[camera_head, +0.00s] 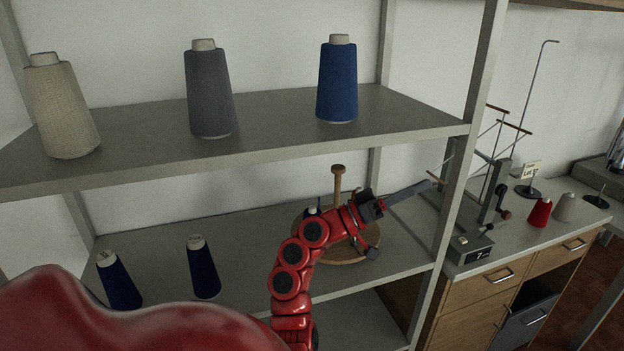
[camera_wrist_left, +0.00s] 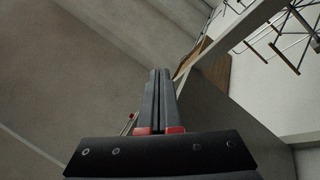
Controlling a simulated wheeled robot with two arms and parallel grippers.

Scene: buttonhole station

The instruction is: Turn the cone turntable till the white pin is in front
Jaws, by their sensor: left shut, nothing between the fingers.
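The cone turntable (camera_head: 345,258) is a round wooden disc on the lower shelf, with an upright wooden post (camera_head: 338,183) topped by a knob. My left arm crosses in front of it and hides much of the disc. I cannot make out the white pin. My left gripper (camera_head: 429,184) is above and to the right of the disc, pointing right toward the shelf upright, shut and empty. Its closed fingers also show in the wrist view (camera_wrist_left: 160,74). My right gripper is not in view.
Cream (camera_head: 66,108), grey (camera_head: 209,92) and blue (camera_head: 337,82) cones stand on the upper shelf (camera_head: 270,132). Two navy cones (camera_head: 203,270) stand lower left. The shelf upright (camera_head: 464,150) is close to my left fingers. A bench (camera_head: 520,245) with a machine is beyond.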

